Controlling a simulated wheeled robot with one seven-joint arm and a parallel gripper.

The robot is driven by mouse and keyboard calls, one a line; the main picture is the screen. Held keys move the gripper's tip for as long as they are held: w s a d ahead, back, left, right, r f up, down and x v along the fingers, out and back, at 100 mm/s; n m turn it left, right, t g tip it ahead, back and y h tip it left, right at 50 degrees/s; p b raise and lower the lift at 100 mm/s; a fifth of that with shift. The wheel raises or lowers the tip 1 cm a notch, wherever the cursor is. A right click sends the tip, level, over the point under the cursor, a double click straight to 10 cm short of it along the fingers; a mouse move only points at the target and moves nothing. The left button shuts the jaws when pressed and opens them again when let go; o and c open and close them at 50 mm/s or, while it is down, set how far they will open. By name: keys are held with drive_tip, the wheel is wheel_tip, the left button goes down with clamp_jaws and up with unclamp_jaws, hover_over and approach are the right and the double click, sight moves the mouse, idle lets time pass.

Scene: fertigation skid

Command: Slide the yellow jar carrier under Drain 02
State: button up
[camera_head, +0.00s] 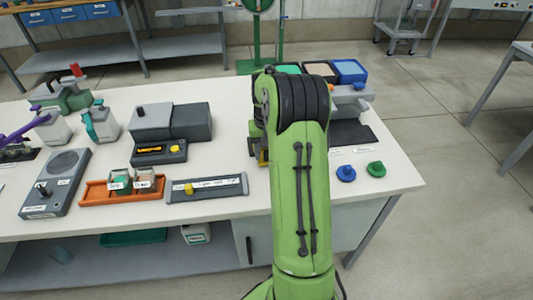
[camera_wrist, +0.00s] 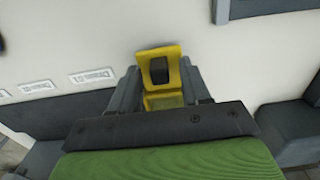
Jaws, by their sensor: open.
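The yellow jar carrier (camera_wrist: 147,56) shows in the wrist view, with an upright plate around a dark opening and a lower yellow part nearer my gripper. My gripper (camera_wrist: 160,84) is open, with one grey finger on each side of the carrier's lower part. I cannot tell whether either finger touches it. In the head view my green arm hides most of this area; only a small yellow piece (camera_head: 262,156) shows at the arm's left edge. Small white labels (camera_wrist: 90,76) lie on the table to the left in the wrist view; their text is unreadable. I cannot make out Drain 02.
A blue knob (camera_head: 346,173) and a green knob (camera_head: 376,169) sit at the table's right end. An orange tray (camera_head: 97,195) and a grey panel (camera_head: 222,189) lie left of my arm.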

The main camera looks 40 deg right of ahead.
clamp_jaws()
idle(0.3)
drive_tip(key=shift+r, duration=0.1)
drive_tip(key=s+d+p, duration=0.2)
drive_tip(key=s+d, duration=0.2)
drive_tip(key=d, duration=0.2)
drive_tip(key=s+d+p, duration=0.3)
drive_tip(key=s+d, duration=0.1)
drive_tip(key=d, duration=0.2)
drive_tip(key=s+d+p, duration=0.2)
drive_tip(key=s+d, duration=0.2)
drive_tip(key=d, duration=0.2)
drive_tip(key=shift+s+d, duration=0.1)
drive_tip(key=shift+s, duration=0.1)
unclamp_jaws()
